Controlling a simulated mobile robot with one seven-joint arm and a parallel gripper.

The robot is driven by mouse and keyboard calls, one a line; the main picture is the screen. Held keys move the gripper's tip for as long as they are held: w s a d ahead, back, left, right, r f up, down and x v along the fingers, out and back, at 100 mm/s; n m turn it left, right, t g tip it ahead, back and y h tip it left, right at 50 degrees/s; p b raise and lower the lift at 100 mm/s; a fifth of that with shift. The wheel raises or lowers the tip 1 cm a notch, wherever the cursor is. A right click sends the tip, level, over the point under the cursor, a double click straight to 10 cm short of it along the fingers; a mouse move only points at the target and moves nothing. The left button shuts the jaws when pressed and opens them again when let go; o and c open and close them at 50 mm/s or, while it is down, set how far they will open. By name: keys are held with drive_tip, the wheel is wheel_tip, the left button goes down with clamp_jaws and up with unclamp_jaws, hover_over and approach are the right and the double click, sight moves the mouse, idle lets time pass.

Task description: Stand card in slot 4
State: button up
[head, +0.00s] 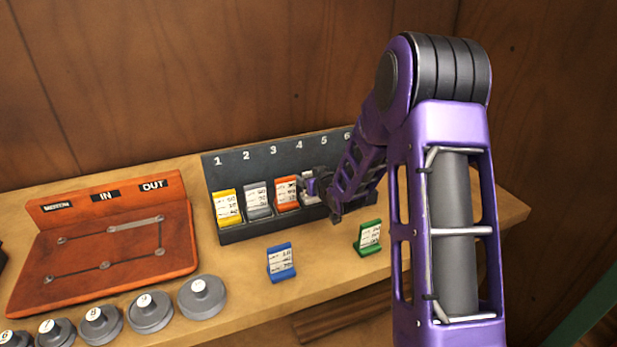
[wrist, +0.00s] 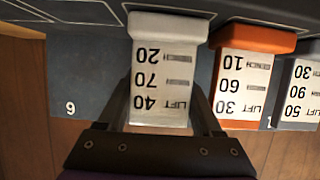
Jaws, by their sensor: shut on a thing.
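A white card (wrist: 160,80) marked LIFT 40 70 20 is between the two fingers of my gripper (wrist: 163,112), which is shut on it. In the head view the white card (head: 308,199) is at slot 4 of the dark numbered rack (head: 260,160), just right of the orange card (head: 287,192) in slot 3. The orange card also shows beside it in the wrist view (wrist: 243,85). My gripper (head: 316,186) covers part of the white card there. Whether its base is fully seated cannot be told.
Slots 1 and 2 hold a yellow card (head: 228,207) and a grey card (head: 257,199). A blue card (head: 281,262) and a green card (head: 369,237) stand on the bench in front. An orange IN/OUT board (head: 110,245) and several grey discs (head: 150,312) are at left.

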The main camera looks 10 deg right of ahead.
drive_tip(key=o, duration=1.1)
drive_tip(key=shift+s+r, duration=0.15)
drive_tip(key=shift+r, duration=0.05)
drive_tip(key=v, duration=1.1)
drive_tip(key=shift+s+d+p, duration=0.1)
drive_tip(key=shift+s+p, duration=0.2)
drive_tip(key=shift+r, duration=0.1)
